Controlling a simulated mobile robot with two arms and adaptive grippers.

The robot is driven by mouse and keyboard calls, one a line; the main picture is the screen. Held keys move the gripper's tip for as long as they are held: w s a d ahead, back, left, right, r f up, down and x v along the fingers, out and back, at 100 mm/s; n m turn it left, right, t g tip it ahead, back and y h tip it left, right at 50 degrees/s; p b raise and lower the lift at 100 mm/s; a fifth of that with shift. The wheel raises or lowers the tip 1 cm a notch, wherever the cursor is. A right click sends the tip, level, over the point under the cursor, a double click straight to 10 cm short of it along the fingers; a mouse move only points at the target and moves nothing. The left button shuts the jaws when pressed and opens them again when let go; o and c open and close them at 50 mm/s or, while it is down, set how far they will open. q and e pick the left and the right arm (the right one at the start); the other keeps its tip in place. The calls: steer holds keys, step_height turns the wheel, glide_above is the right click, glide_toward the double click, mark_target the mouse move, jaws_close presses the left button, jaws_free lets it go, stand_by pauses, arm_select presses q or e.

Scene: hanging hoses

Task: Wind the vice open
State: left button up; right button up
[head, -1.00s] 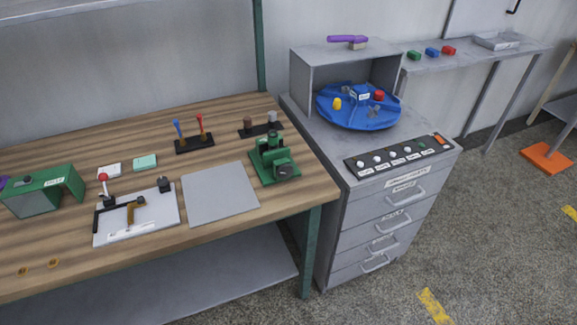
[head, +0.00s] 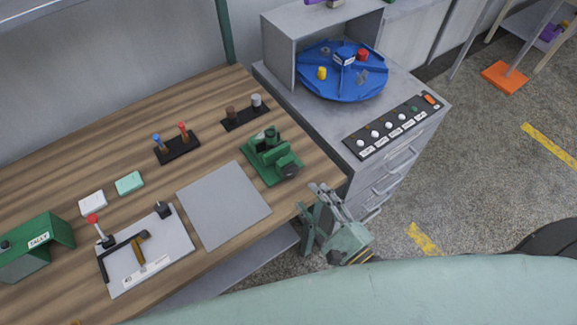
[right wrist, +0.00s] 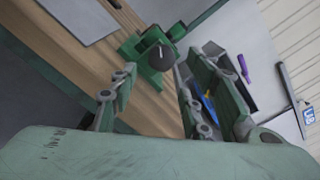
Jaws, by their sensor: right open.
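The green vice (head: 270,155) stands near the right front corner of the wooden workbench, with a dark round handle (head: 288,171) on its front side. My right gripper (head: 319,192) is open and empty, just off the bench's right front corner, to the lower right of the vice and apart from it. In the right wrist view the vice (right wrist: 150,52) is beyond and between the open fingers (right wrist: 148,95), with its dark round part facing me. How far its jaws are apart cannot be told. My left gripper is not in view.
A grey plate (head: 223,204) lies left of the vice, and a black rack with two pegs (head: 245,117) lies behind it. A drawer cabinet (head: 358,185) with a blue carousel (head: 340,80) stands right of the bench. A white fixture board (head: 165,260) lies further left.

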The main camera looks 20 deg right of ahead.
mark_target(291, 176)
steer(key=p+x, duration=0.1)
steer(key=x, duration=0.6)
steer(key=shift+f+p, duration=0.2)
steer(key=shift+p, duration=0.15)
steer(key=shift+w+a+f, duration=0.1)
steer(key=shift+w+a, duration=0.1)
steer(key=shift+w, duration=0.45)
steer(key=shift+c, duration=0.6)
steer(key=shift+s+f, duration=0.1)
steer(key=c, duration=0.9)
